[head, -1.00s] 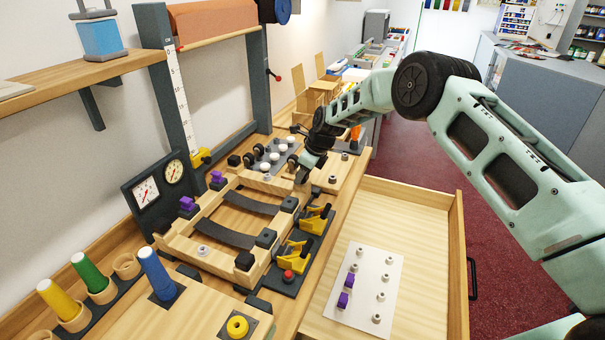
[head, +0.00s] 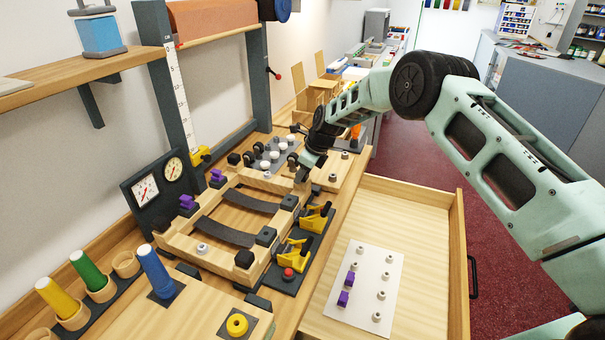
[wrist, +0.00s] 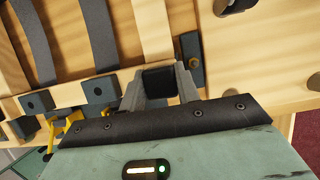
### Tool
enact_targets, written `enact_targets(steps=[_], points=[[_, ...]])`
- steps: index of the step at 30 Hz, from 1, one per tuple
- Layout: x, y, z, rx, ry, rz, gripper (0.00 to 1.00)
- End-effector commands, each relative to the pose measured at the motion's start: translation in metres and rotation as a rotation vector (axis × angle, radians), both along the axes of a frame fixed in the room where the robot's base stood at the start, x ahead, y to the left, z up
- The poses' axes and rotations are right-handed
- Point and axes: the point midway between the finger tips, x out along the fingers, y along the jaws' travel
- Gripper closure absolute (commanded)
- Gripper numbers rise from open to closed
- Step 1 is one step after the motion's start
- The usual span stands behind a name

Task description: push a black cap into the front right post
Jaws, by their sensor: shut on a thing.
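A black cap (wrist: 160,82) sits between the two fingers of my gripper (wrist: 160,90) in the wrist view; they are shut on it. In the head view my gripper (head: 301,176) is low at the far right corner of the wooden frame (head: 178,247). The fingers and arm hide the post there, so I cannot tell whether the cap touches it or is seated. A black block (head: 245,259) sits on the frame's near right corner. A round metal piece (head: 202,248) shows at its near left corner.
Yellow clamps (head: 296,249) stand along the frame's right side. A rack of white and black knobs (head: 270,157) lies just beyond my gripper. An open drawer (head: 420,240) at right holds a white sheet with pegs and purple pieces (head: 343,299).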

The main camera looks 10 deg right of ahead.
Motion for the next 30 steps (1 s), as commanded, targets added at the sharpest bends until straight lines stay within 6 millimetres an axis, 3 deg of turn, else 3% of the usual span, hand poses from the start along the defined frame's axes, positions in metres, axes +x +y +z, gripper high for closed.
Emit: enact_targets(steps=[20, 21, 24, 30], points=[[-0.0002, -0.0005, -0.0055, -0.002, 0.001, 0.001, 0.90], [-0.0003, -0.0006, -0.0058, -0.002, 0.001, 0.001, 0.65], [-0.0009, -0.0002, -0.0062, -0.002, 0.003, 0.002, 0.43], [-0.0024, 0.0011, -0.0075, 0.000, 0.007, 0.003, 0.43]])
